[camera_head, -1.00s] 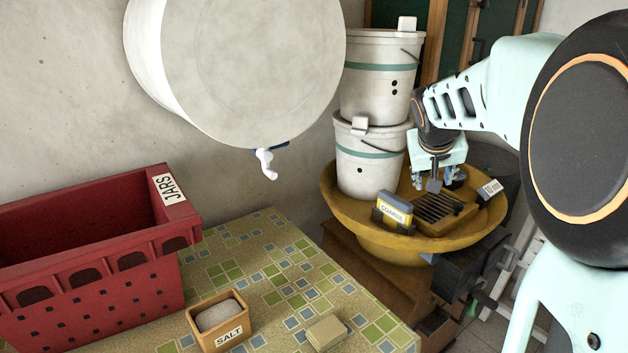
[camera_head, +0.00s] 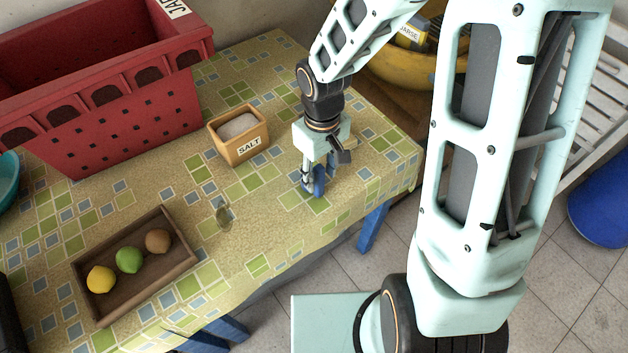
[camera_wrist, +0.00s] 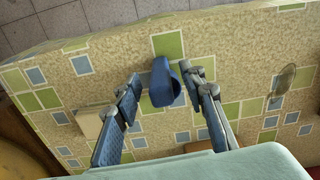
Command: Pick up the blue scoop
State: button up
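The blue scoop (camera_wrist: 163,88) shows in the wrist view at the fingertips of my gripper (camera_wrist: 163,78), with one finger on each side of it. The fingers stand apart, and I cannot tell whether either touches the scoop. In the head view, the scoop (camera_head: 318,181) is a small blue shape beside the fingertips of my gripper (camera_head: 309,184), low over the patterned tabletop near its front right corner. Part of the scoop is hidden by the fingers.
The salt box (camera_head: 259,152) stands close left of my gripper. A red crate (camera_head: 120,125) sits farther left. A wooden tray (camera_head: 97,309) holds a yellow, a green and a brown fruit. A glassy oval item (camera_wrist: 284,80) lies nearby. The table's front edge is close.

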aim_at(318, 185)
jog(key=shift+w+a+f, duration=0.1)
jog(key=shift+w+f, duration=0.05)
jog(key=shift+f, duration=1.2)
jog(key=shift+w+a+f, duration=0.1)
jog(key=shift+w+f, duration=0.05)
jog(key=shift+f, duration=1.2)
grip_shut()
